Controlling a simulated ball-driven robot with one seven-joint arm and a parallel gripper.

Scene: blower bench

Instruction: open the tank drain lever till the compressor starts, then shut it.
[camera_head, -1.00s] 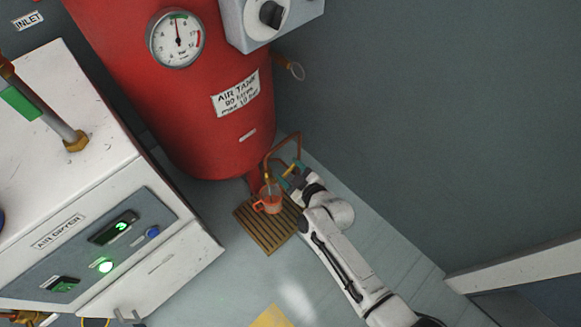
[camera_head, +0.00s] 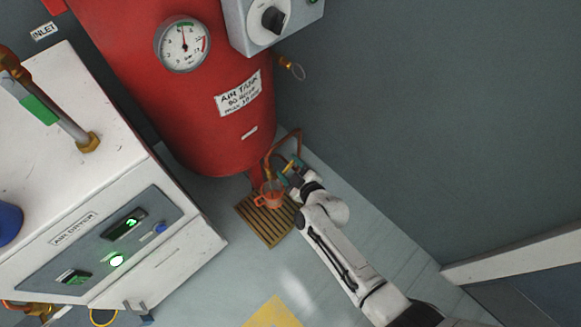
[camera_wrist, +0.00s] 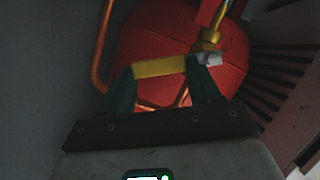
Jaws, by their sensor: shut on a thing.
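The red air tank (camera_head: 190,110) stands at the upper left in the head view, with a round gauge (camera_head: 183,45) whose needle points about straight up. The yellow drain lever (camera_wrist: 160,67) lies across between my gripper's dark fingers in the wrist view. My gripper (camera_head: 291,172) is shut on it, low beside the tank's bottom. A brass fitting (camera_wrist: 209,38) sits at the lever's right end. A grey box with a dark knob (camera_head: 273,20) is at the tank's upper right. The lever is mostly hidden by my gripper in the head view.
A copper pipe (camera_head: 297,141) bends close by my gripper. The white air dryer (camera_head: 170,262) with green lights fills the left. Floor to the right is clear up to the wall.

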